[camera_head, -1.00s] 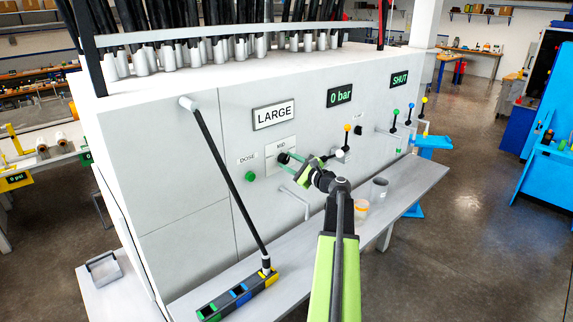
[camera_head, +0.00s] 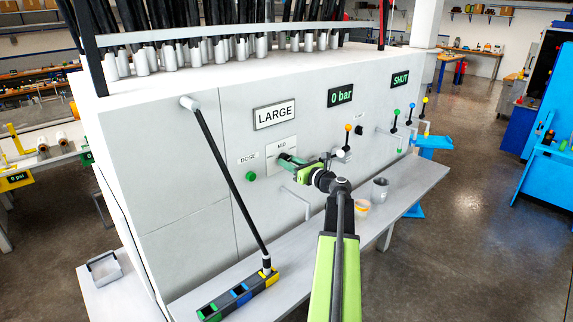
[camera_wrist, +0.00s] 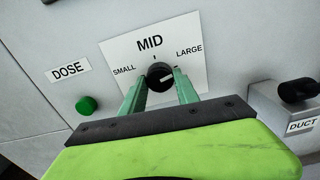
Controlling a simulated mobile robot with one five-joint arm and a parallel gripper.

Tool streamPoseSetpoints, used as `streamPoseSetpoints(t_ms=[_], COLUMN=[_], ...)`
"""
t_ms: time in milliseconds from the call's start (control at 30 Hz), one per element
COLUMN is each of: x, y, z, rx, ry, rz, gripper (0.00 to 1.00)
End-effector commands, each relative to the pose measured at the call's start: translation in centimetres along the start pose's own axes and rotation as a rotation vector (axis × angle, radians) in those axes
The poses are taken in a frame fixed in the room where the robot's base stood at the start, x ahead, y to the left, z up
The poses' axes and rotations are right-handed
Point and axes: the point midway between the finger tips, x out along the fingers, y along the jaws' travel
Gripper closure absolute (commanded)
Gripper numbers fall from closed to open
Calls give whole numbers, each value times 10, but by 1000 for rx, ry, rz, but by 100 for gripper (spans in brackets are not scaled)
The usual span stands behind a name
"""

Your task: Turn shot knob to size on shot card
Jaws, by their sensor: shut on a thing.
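The black shot knob (camera_wrist: 160,77) sits on a white plate (camera_wrist: 187,72) marked SMALL, MID and LARGE. In the wrist view its white pointer line appears turned to the right, toward the LARGE side. A framed card (camera_head: 275,114) on the panel above reads LARGE. My gripper (camera_head: 285,158) is at the plate, its green fingers on the left and right of the knob in the wrist view, shut on it. In the head view the fingers mostly hide the knob.
A green DOSE button (camera_wrist: 86,105) is left of the plate. A DUCT block with a black knob (camera_wrist: 298,90) is at the right. A bent pipe (camera_head: 297,197) is below the plate. Displays read 0 bar (camera_head: 340,96) and SHUT (camera_head: 400,80).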

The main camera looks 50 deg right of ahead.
Motion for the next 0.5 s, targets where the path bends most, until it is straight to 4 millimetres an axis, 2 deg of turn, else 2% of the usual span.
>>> streamPoseSetpoints(t_ms=[500], x=[1], y=[-1], z=[2], rx=[39], ry=[-5], rz=[-2], gripper=[100])
